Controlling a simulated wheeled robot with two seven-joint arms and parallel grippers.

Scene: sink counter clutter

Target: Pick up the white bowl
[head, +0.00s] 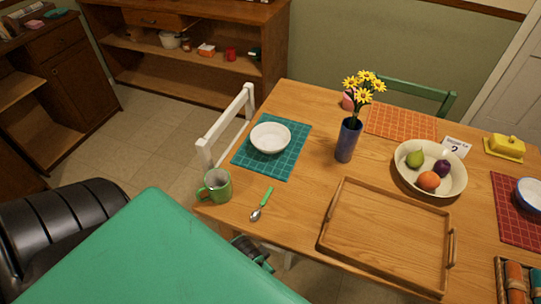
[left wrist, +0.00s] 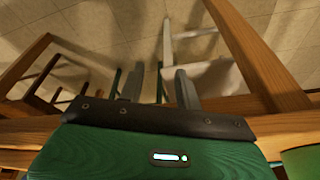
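The white bowl (head: 270,137) is round and shallow. It sits upright and empty on a teal checked placemat (head: 297,163) at the left end of the wooden table. My left gripper (left wrist: 158,82) shows in the left wrist view with its two grey fingers apart and nothing between them. Chair legs and floor lie beyond the fingers, and the bowl is not in that view. In the head view a large green part of mine covers the lower left, off the table's front edge. My right gripper is in neither view.
A green mug (head: 217,186) and a green-handled spoon (head: 261,205) lie in front of the placemat. A blue vase (head: 347,142) of yellow flowers and a wooden tray (head: 388,236) stand rightward. A cream fruit bowl (head: 405,178) is farther right. A white chair (head: 228,128) adjoins the left edge.

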